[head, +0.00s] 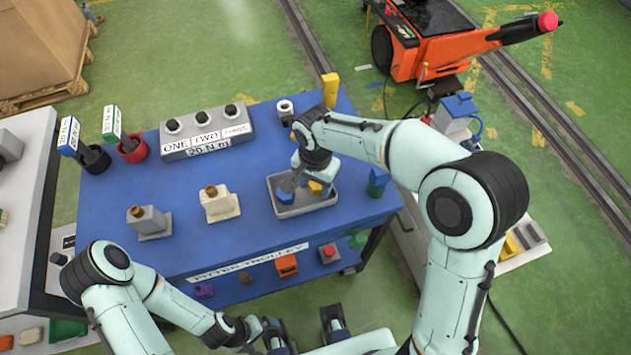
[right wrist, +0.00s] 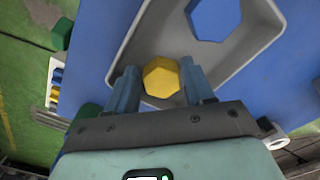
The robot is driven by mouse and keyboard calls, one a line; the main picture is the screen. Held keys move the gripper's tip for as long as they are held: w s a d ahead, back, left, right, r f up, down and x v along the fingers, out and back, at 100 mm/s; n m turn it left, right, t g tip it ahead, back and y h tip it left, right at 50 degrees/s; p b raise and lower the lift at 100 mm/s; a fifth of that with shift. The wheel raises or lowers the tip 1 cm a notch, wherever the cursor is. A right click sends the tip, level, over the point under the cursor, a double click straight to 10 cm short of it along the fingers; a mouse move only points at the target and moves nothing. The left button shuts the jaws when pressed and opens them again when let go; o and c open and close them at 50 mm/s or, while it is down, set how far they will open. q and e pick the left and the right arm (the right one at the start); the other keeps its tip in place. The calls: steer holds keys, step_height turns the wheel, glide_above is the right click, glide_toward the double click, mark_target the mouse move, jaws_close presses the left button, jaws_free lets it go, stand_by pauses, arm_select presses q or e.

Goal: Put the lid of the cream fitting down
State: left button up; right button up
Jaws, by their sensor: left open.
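The cream fitting (head: 220,205) stands on the blue table with a brownish knob on top; whether its lid is up or down is too small to tell. My left gripper (head: 275,335) is open and empty at the table's front, low in the head view and apart from the fitting. My right gripper (head: 300,182) is down over the grey tray. In the right wrist view, a yellow hexagonal piece (right wrist: 162,78) lies between its two fingers (right wrist: 161,85). I cannot tell whether the fingers are closed on it.
A grey fitting (head: 149,222) stands left of the cream one. The grey tray (head: 331,203) also holds a blue piece (right wrist: 214,18). A grey block with three sockets (head: 206,132) and marked tools in cups (head: 131,150) stand behind. The table between fittings and block is clear.

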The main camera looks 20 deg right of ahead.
mark_target(316, 186)
steer(key=shift+r, duration=0.1)
steer(key=shift+r, duration=0.25)
step_height(316, 186, up, 12)
steer(key=p, duration=0.2)
steer(key=shift+f, duration=0.15)
